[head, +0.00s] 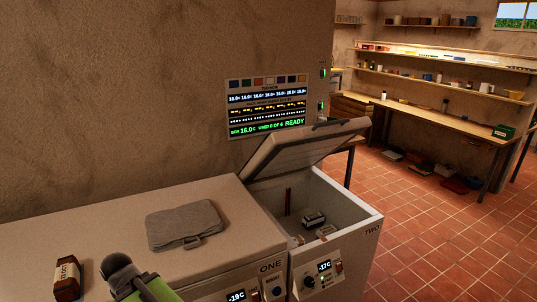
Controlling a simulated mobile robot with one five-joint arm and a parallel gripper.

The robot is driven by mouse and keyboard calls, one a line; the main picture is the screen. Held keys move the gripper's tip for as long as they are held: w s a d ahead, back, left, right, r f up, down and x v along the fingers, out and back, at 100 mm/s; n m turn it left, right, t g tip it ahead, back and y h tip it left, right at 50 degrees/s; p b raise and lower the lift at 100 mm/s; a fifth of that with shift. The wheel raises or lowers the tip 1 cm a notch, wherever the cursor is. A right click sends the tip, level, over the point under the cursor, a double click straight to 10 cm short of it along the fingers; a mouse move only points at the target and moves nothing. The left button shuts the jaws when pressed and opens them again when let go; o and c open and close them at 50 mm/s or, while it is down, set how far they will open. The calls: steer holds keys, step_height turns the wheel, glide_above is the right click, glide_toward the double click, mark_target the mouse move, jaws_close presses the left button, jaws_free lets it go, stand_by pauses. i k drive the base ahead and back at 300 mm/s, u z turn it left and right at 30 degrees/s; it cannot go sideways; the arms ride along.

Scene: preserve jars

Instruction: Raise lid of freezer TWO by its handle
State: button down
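Freezer TWO (358,240) is a white chest marked TWO, standing right of freezer ONE (262,240). Its lid (300,148) is raised and tilted back toward the wall, leaving the chest open. A dark strip, apparently the handle (342,122), shows along the lid's upper edge. Inside the chest are a small dark-and-white item (314,219), a paler item (326,231) and a reddish upright bar (288,201). The front panel (320,275) reads -17C. A green and black part at the lower left appears to be my arm. My gripper's fingertips are not in view.
A folded grey cloth (185,226) and a brown labelled block (67,278) lie on freezer ONE's closed lid. A wall display (267,106) hangs behind. Tiled floor (440,225) is open at right, before a workbench (440,118) with several crates beneath.

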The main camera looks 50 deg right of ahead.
mark_target(280, 152)
steer(key=u, duration=5.2)
steer(key=i, duration=0.1)
steer(key=z, duration=3.05)
steer(key=k, duration=1.6)
steer(key=z, duration=1.3)
steer(key=i, duration=1)
steer(key=u, duration=0.05)
